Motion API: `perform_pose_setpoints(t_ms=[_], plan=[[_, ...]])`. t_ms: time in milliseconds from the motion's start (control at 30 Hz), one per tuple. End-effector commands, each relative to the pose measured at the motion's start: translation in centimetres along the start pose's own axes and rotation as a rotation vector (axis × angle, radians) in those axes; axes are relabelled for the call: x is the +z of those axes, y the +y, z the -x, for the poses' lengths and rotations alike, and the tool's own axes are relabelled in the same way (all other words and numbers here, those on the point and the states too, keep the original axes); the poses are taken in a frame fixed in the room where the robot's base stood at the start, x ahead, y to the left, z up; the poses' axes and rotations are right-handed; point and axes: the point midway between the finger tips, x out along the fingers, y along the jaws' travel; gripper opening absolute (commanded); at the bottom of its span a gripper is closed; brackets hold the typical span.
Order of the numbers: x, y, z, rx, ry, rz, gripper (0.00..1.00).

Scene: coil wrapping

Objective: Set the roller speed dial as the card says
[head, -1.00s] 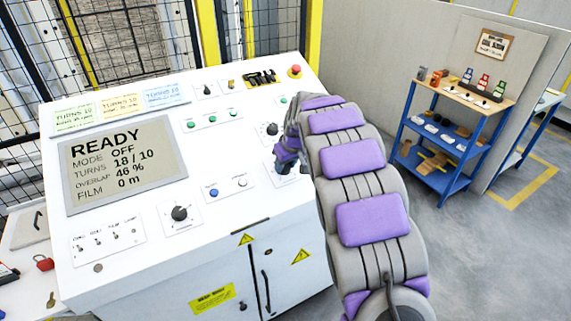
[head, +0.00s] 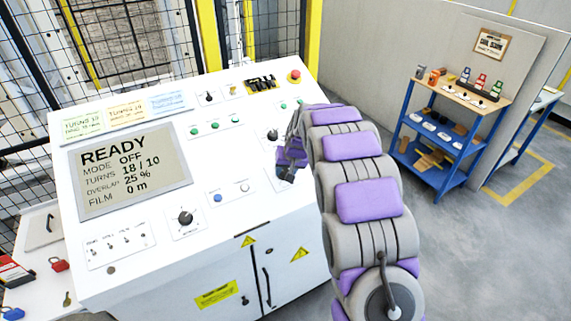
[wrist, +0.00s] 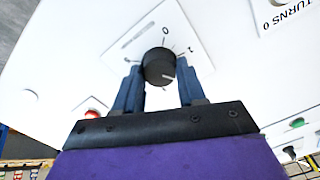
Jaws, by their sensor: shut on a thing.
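My gripper (head: 290,165) is at the right part of the white console, partly hidden by my arm. In the wrist view its two fingers (wrist: 158,90) are shut on a black round knob (wrist: 157,62). The knob's pale mark points toward the gripper, slightly right. A 0 shows above the knob and another digit to its right; its name cannot be read. Green (head: 82,125), yellow (head: 126,112) and blue (head: 168,101) cards stand along the console's back left, small print unclear. The screen (head: 130,172) reads READY, MODE OFF, TURNS 18 / 10, OVERLAP 25 %, FILM 0 m.
Other dials sit at the panel's front (head: 185,218) and upper right (head: 272,134). A red button (head: 295,76) is at the back right corner. Toggle switches (head: 120,243) are front left. A blue shelf cart (head: 445,130) stands right, with open floor before it.

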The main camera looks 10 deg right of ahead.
Motion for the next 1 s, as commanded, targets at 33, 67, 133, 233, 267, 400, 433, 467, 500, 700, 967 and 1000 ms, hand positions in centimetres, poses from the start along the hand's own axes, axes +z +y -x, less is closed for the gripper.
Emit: perform_pose_setpoints(t_ms=[33, 67, 133, 233, 267, 400, 433, 467, 500, 700, 967, 1000], plan=[[-0.10, -0.09, 0.25, -0.001, 0.001, -0.024, 0.10], [-0.11, -0.09, 0.25, -0.002, 0.002, -0.036, 0.10], [-0.10, -0.07, 0.22, -0.002, 0.003, -0.063, 0.10], [-0.05, -0.05, 0.17, -0.003, 0.003, -0.092, 0.10], [-0.04, -0.04, 0.16, -0.003, 0.003, -0.097, 0.10], [-0.01, -0.01, 0.10, -0.003, 0.004, -0.114, 0.10], [0.00, -0.01, 0.09, -0.003, 0.004, -0.116, 0.10], [0.00, 0.00, 0.08, -0.003, 0.004, -0.117, 0.10], [0.00, 0.00, 0.07, -0.003, 0.004, -0.118, 0.10], [0.01, 0.01, 0.05, -0.003, 0.004, -0.117, 0.10], [0.01, 0.02, 0.03, -0.003, 0.004, -0.117, 0.58], [0.01, 0.02, 0.02, -0.003, 0.004, -0.117, 0.62]])
